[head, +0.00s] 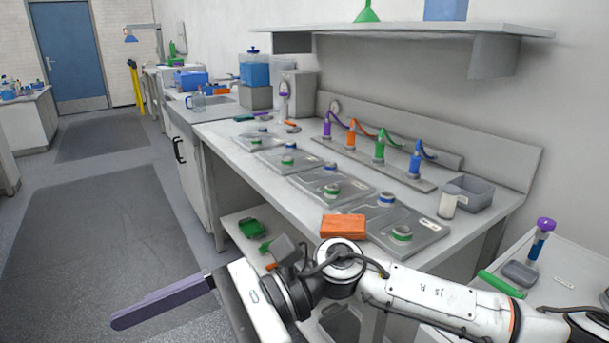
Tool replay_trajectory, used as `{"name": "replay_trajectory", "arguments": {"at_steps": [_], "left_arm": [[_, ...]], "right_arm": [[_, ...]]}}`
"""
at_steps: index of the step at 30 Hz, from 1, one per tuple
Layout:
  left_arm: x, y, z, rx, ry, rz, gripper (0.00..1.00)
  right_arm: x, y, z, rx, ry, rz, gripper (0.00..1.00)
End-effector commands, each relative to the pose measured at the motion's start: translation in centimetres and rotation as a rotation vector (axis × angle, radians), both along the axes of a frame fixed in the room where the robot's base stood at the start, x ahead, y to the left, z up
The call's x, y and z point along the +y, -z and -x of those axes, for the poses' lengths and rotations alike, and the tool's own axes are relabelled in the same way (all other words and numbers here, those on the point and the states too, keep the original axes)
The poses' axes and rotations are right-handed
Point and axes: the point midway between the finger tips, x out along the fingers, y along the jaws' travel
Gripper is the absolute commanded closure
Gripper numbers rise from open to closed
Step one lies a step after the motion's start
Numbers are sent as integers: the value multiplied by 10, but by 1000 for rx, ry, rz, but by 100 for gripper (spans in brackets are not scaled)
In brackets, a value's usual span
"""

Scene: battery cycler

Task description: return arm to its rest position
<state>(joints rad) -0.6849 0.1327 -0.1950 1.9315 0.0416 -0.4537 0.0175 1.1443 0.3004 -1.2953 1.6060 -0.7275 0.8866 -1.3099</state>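My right arm (420,297) comes in from the lower right and reaches left across the front of the bench. Its white and black links lie in front of the bench's near edge. My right gripper (125,320) points left, out over the floor, with its long purple finger seen from the side. Only one finger shows clearly, so I cannot tell whether it is open or shut. Nothing shows at its fingertip. My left arm and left gripper are not in view.
The bench (225,137) holds several grey plates (330,187) with green and blue round parts. An orange block (343,226) sits at its near edge, close above my arm. A grey bin (470,192) stands at the back right. The floor at left (95,225) is clear.

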Motion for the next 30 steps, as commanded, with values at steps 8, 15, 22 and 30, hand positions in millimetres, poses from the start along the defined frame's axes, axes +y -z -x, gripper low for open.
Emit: {"name": "replay_trajectory", "arguments": {"at_steps": [8,15,22,30], "left_arm": [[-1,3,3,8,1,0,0],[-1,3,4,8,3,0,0],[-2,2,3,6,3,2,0],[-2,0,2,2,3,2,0]], "right_arm": [[-2,-35,-57,959,323,-288,0],[-76,42,-138,1836,554,-517,0],[-173,188,-145,2582,726,-786,0],[-272,341,-57,-2495,-686,931,0]]}}
